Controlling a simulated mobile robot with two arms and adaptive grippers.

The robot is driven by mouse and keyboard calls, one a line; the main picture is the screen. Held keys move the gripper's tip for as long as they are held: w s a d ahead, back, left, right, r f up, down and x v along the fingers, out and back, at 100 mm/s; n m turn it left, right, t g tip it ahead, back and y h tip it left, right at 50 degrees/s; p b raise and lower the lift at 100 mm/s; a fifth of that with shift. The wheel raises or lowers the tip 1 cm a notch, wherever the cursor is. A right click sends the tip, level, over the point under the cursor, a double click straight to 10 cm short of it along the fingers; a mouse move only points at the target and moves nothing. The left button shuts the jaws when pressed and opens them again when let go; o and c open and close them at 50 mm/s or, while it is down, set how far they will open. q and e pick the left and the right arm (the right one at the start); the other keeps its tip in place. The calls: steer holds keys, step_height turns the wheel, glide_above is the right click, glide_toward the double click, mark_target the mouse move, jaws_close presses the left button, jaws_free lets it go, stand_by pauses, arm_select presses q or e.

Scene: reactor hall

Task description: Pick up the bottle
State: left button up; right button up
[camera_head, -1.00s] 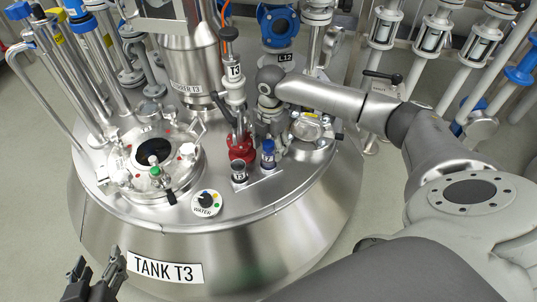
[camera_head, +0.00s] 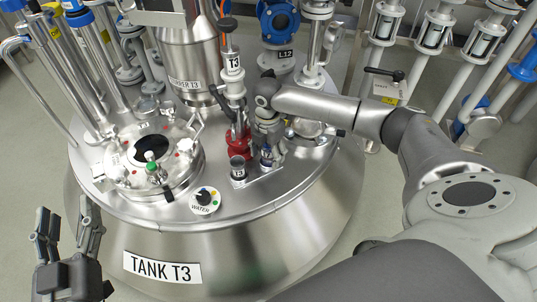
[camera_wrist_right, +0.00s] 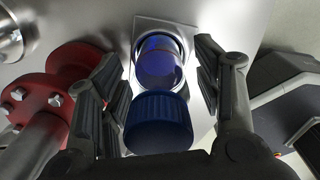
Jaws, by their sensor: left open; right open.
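The bottle has a dark blue cap and a blue body, and stands on a metal plate on top of the tank. In the right wrist view the bottle (camera_wrist_right: 158,122) is between the two fingers of my right gripper (camera_wrist_right: 158,78), with gaps visible on both sides. In the head view the bottle (camera_head: 267,159) is mostly hidden by my right gripper (camera_head: 269,150), which is open and points down around it. My left gripper (camera_head: 68,222) is open and empty at the lower left, in front of the tank.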

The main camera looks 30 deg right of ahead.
steer(key=shift+f, duration=0.2)
steer(key=c, duration=1.2)
steer(key=shift+r, duration=0.1)
